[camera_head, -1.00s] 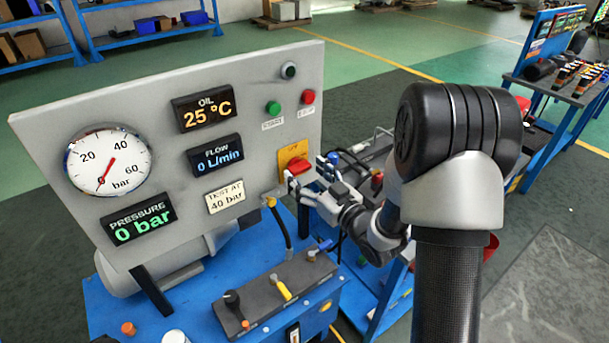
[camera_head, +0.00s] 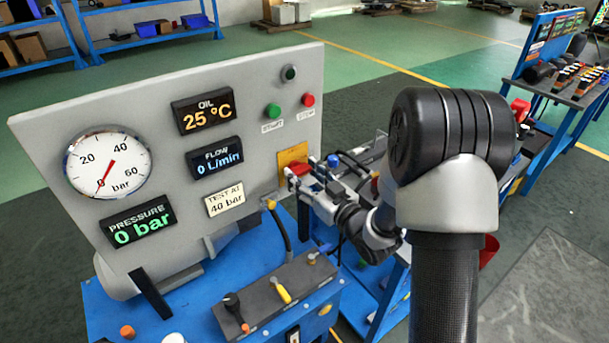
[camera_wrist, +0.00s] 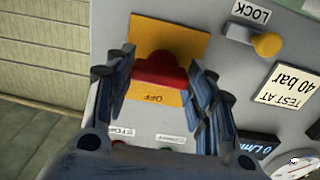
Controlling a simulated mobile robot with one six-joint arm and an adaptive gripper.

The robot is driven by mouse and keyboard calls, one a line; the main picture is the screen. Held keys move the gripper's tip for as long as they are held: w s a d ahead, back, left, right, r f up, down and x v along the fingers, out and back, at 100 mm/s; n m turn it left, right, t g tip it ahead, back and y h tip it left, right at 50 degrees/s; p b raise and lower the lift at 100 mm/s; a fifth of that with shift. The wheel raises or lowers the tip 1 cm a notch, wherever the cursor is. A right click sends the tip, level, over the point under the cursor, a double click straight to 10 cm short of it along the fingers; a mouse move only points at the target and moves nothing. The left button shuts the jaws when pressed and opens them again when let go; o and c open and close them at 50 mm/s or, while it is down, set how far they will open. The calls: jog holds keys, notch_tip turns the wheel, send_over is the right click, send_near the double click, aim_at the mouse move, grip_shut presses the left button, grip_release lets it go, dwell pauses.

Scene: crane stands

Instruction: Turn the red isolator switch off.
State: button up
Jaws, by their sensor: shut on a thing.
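The red isolator switch (camera_head: 297,169) is a red knob on a yellow plate (camera_head: 292,154) at the right edge of the grey panel. In the wrist view the red knob (camera_wrist: 160,74) sits between my two fingers, with the word OFF on the yellow plate (camera_wrist: 171,30) on the side nearer my palm. My gripper (camera_head: 305,176) is at the switch, shut on the knob. The fingers hide part of the knob in the head view.
The panel carries a green START button (camera_head: 273,110), a red STOP button (camera_head: 308,99), a pressure gauge (camera_head: 108,165) reading 0, and displays. A yellow knob marked LOCK (camera_wrist: 267,45) is beside the switch. A lever block (camera_head: 275,290) stands below. A cart is right of the panel.

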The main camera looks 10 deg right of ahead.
jog(key=shift+c, duration=0.9)
jog(key=shift+n, duration=0.3)
jog(key=n+b, duration=0.1)
jog(key=n, duration=0.1)
jog(key=shift+n, duration=0.3)
jog(key=n, duration=1)
jog(key=shift+a+r+n, duration=0.1)
jog(key=shift+n, duration=2.3)
